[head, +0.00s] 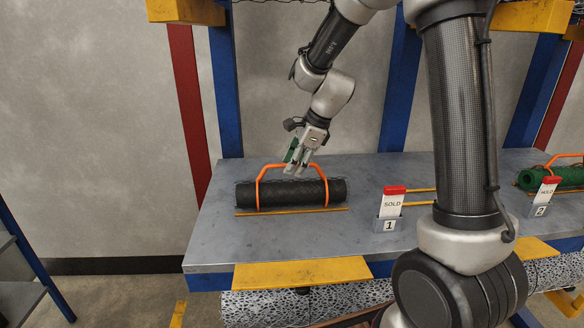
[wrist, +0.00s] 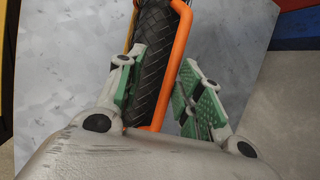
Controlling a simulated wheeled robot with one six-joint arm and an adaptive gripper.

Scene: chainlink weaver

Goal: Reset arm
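My gripper (head: 299,158) is above the grey table, at the orange handle (head: 259,183) of a black chainlink roll (head: 300,193). In the wrist view my gripper (wrist: 158,92) has its green-padded fingers spread wide. The orange handle (wrist: 172,80) runs between the fingers, nearer the right one, with a visible gap on each side. The black roll (wrist: 153,48) lies beyond it. No contact between fingers and handle shows. The roll lies on the table behind a thin yellow strip.
Blue posts (head: 225,90) rise behind the table (head: 215,222). Speckled rolls (head: 262,307) lie below.

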